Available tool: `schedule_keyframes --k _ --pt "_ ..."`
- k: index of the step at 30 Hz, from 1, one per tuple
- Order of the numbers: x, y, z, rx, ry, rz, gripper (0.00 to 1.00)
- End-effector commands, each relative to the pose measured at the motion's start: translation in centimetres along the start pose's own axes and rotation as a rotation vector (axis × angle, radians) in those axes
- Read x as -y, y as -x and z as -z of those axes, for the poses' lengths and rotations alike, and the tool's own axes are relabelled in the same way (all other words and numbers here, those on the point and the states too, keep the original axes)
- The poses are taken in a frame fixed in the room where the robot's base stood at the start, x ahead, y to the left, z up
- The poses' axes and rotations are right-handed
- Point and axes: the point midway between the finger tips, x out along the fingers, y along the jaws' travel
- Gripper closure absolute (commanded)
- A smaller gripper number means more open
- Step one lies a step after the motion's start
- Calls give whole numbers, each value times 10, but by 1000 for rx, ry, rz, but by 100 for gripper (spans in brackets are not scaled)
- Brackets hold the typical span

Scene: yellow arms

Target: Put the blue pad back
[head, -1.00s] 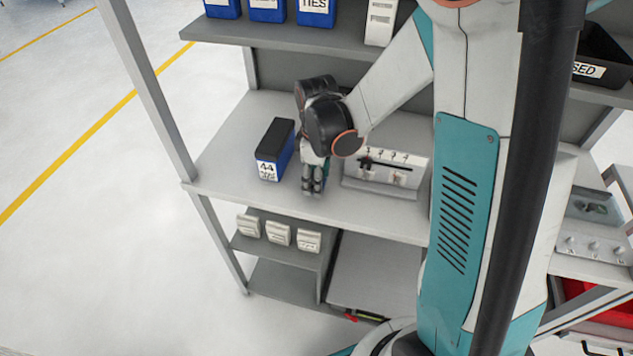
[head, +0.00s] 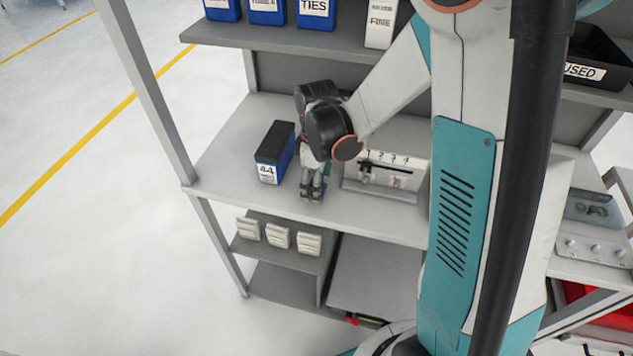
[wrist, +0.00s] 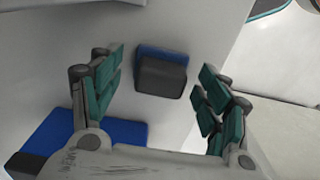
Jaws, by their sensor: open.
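A small pad (wrist: 160,74) with a dark grey block and a blue edge lies on the light shelf in the wrist view, between my spread fingers. In the head view a bit of blue (head: 322,190) shows beside my fingertips, mostly hidden by them; it looks like the same pad. My gripper (head: 311,196) is open and points down at the middle shelf. In the wrist view its fingers (wrist: 162,92) stand either side of the pad, with gaps on both sides. I cannot tell their height over it.
A blue box with a black top (head: 273,155) stands left of my gripper; its blue side fills the wrist view's lower left (wrist: 85,140). A grey numbered rack (head: 388,178) stands close on the right. An upper shelf (head: 290,35) overhangs behind.

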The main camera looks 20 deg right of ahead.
Motion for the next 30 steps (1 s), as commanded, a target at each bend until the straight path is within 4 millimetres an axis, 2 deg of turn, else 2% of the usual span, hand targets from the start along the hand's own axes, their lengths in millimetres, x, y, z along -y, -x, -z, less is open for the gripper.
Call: schedule_keyframes --k 12,18,23,26,30 --pt "1 83 0 0 0 0 30" --pt "0 108 0 0 0 0 30" --pt "2 118 -2 -5 -12 -6 30" --pt "8 129 -6 -23 -55 -29 30" --pt "23 155 -17 -76 -174 -86 30"
